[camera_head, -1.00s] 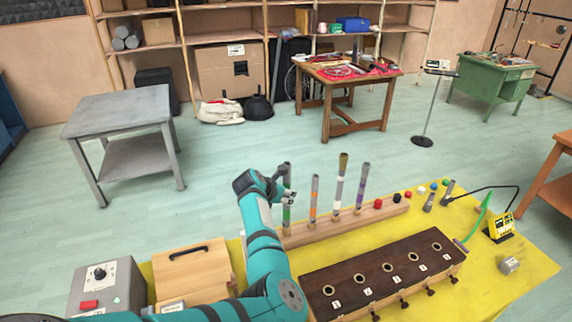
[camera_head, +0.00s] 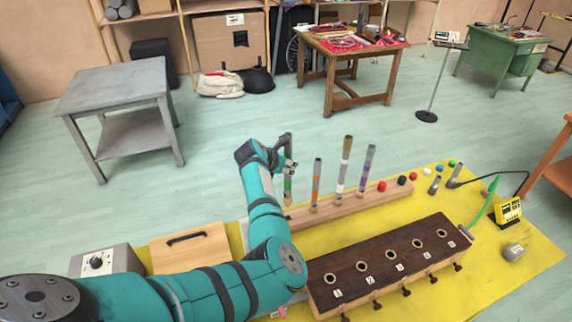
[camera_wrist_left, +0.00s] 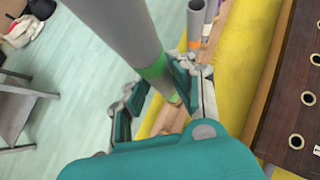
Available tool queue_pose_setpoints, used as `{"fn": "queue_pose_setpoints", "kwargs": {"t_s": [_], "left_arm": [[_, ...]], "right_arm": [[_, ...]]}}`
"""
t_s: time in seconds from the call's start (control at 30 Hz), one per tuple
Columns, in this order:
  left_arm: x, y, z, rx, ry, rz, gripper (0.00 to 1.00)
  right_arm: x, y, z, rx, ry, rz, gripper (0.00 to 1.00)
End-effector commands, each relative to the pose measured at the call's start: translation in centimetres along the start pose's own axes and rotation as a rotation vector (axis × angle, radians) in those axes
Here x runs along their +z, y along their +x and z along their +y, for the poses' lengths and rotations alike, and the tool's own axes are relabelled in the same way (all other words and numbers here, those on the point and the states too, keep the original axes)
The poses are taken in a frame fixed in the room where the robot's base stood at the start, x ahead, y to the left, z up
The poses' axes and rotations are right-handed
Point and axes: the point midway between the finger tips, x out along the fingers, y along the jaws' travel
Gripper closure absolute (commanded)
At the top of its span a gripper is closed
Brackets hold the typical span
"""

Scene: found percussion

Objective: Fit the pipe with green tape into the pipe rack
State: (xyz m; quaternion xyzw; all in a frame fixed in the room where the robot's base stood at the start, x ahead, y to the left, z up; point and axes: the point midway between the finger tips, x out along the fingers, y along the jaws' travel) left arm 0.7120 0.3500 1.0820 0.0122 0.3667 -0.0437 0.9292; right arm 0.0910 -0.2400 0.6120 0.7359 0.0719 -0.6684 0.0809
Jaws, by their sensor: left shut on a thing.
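My left gripper (camera_head: 287,166) is shut on the grey pipe with green tape (camera_head: 288,142), which stands nearly upright at the left end of a row of pipes. In the left wrist view the pipe (camera_wrist_left: 118,30) runs down between the fingers (camera_wrist_left: 160,98), with its green band at the grip. I cannot tell whether its lower end is clear of the pale wooden stand (camera_head: 330,208). The pipe rack (camera_head: 370,258) is a dark wooden box with several numbered round holes, all looking empty, in front and to the right. My right gripper is not in view.
Pipes with orange (camera_head: 316,172), white (camera_head: 345,160) and purple (camera_head: 367,165) tape stand on the wooden stand beside the held pipe. Coloured caps, a yellow meter (camera_head: 507,212) and a metal cylinder (camera_head: 513,252) lie to the right on the yellow cloth (camera_head: 535,255).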

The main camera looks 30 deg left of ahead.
Motion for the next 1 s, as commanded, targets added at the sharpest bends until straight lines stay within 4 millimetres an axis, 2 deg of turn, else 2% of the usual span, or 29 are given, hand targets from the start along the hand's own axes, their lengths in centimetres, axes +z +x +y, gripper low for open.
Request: {"fn": "queue_pose_setpoints", "kwargs": {"t_s": [0.07, 0.17, 0.57, 1.0], "left_arm": [[-0.5, 0.5, 0.0, -0.001, -0.001, 0.001, 1.00], [-1.2, 1.1, 0.0, -0.001, 0.000, 0.001, 1.00], [-3.9, 3.6, 0.1, 0.000, 0.000, 0.000, 1.00], [-4.2, 3.9, 0.1, 0.000, 0.000, -0.001, 1.00]], "right_arm": [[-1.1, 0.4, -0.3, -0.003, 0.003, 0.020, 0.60], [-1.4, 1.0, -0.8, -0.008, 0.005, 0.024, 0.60], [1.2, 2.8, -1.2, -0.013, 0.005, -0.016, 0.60], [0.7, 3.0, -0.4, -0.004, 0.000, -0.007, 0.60]]}}
